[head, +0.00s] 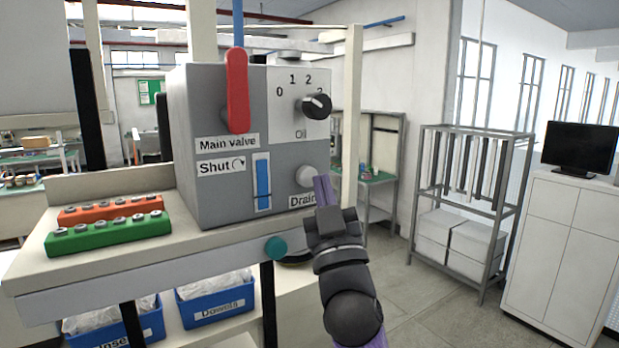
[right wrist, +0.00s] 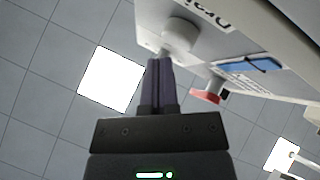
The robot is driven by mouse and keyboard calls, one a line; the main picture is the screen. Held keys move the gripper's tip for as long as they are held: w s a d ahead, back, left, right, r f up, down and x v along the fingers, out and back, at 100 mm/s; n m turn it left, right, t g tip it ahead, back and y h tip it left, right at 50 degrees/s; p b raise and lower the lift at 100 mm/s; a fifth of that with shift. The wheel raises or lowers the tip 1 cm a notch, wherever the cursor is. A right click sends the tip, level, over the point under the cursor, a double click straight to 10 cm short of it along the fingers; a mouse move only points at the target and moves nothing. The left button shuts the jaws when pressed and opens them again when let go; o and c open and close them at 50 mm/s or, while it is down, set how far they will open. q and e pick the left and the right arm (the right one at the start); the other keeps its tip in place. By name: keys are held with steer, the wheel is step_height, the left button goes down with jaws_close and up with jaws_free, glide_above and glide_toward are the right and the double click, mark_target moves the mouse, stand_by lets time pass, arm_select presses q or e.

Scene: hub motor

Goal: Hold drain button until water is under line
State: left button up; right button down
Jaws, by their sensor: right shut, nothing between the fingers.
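A grey machine box (head: 215,85) stands on the bench. The round pale drain button (head: 306,175) is on its front, above a "Drain" label partly hidden by my gripper. My left gripper is out of view.
A red main valve handle (head: 237,90) points up, with a "Shut" label below. A black dial (head: 316,105) sits above the button. Green (head: 108,234) and orange (head: 110,208) socket racks lie at left. Blue bins (head: 215,300) are below.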

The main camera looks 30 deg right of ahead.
steer(key=shift+w, duration=0.1)
steer(key=shift+w, duration=0.35)
steer(key=shift+w+b, duration=0.4)
steer(key=shift+w, duration=0.05)
stand_by(0.6)
steer(key=shift+s, duration=0.1)
stand_by(2.5)
steer(key=shift+s+p, duration=0.4)
steer(key=shift+s, duration=0.4)
steer(key=s+p, duration=0.1)
steer(key=s, duration=0.4)
steer(key=shift+d+p, duration=0.2)
steer(key=shift+p, duration=0.1)
